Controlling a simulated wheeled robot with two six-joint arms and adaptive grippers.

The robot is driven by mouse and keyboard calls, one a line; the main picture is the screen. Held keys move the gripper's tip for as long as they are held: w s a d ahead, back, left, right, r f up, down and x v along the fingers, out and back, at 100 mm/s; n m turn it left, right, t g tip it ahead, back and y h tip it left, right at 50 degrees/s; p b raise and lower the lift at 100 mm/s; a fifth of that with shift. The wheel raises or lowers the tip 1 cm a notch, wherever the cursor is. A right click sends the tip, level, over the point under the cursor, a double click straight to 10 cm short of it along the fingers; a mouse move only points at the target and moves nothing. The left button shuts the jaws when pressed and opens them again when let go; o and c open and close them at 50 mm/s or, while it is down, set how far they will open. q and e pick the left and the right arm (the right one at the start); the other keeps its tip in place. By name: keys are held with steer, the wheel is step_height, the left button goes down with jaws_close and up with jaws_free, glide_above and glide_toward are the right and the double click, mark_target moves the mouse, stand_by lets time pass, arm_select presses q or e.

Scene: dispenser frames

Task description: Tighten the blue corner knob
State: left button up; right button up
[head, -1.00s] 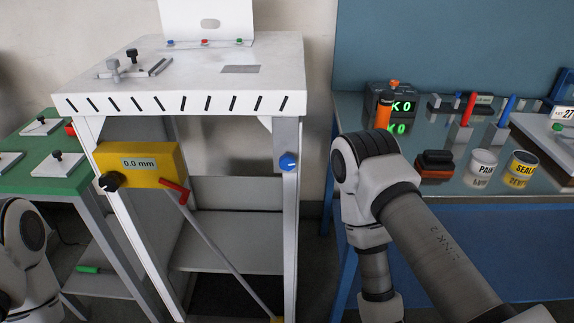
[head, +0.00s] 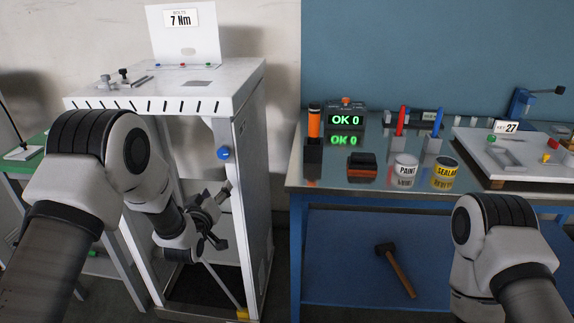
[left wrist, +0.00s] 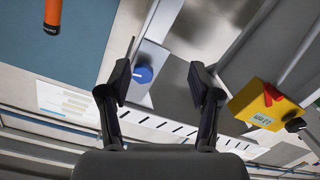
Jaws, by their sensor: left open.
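The blue corner knob (head: 223,153) sits on the upper right front post of the white frame (head: 222,133). My left gripper (head: 220,216) is open and empty, in front of the frame and below the knob, apart from it. In the left wrist view the knob (left wrist: 142,74) shows beyond the open fingers (left wrist: 160,84), nearer the left finger. My right arm is at the lower right of the head view; its gripper is out of sight.
In the head view, a workbench (head: 296,172) with a PAINT can (head: 405,166) and a SEALANT can (head: 445,171) stands right of the frame. A hammer (head: 396,270) is below it.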

arm_select(q)
glide_toward(222, 154)
steer(key=w+d+f, duration=0.1)
steer(key=d+f, duration=0.1)
steer(key=shift+t, duration=0.5)
steer(key=w+a, duration=0.1)
steer(key=w, duration=0.1)
steer(key=w+a, duration=0.1)
steer(key=shift+w+a+r+p, duration=0.25)
steer(key=shift+w+a+p, duration=0.05)
steer(key=shift+w, duration=0.05)
steer(key=w, duration=0.1)
steer(key=w+d, duration=0.1)
steer(key=w+r+p, duration=0.1)
steer(key=w, duration=0.1)
steer(key=shift+d, duration=0.3)
steer(key=shift+w+a+f, duration=0.15)
steer(key=shift+w, duration=0.25)
steer(key=shift+w+a+f, duration=0.1)
steer(key=shift+w+f, duration=0.1)
steer(key=shift+w, duration=0.2)
steer(key=shift+w+a+f, duration=0.1)
steer(key=c, duration=0.3)
steer(key=shift+s+r, duration=0.2)
steer(key=c, duration=0.8)
arm_select(e)
step_height(222, 154, up, 2)
steer(key=shift+a, duration=0.15)
